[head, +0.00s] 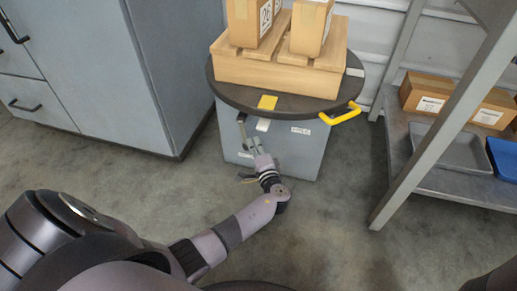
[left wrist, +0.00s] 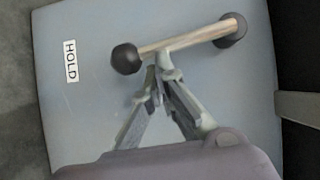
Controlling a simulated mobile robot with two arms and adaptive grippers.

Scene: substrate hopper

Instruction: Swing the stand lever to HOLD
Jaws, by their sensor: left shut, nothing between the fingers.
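The stand (head: 310,155) is a blue-grey box under a dark round top. Its lever (head: 243,129), a rod with a black knob, shows small at the front left. In the left wrist view the lever (left wrist: 190,38) is a slanted metal rod with a black ball at each end. The HOLD label (left wrist: 70,61) is on the stand's face, left of the lever's left ball. My left gripper (head: 255,147) is shut and empty. Its closed fingertips (left wrist: 163,72) are at the rod's lower side, near the left ball; whether they touch is unclear. My right gripper is out of view.
The round top (head: 229,91) carries a wooden pallet (head: 270,73) with boxes and has a yellow handle (head: 341,117). A grey cabinet (head: 120,70) stands left. Floor in front of the stand is clear.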

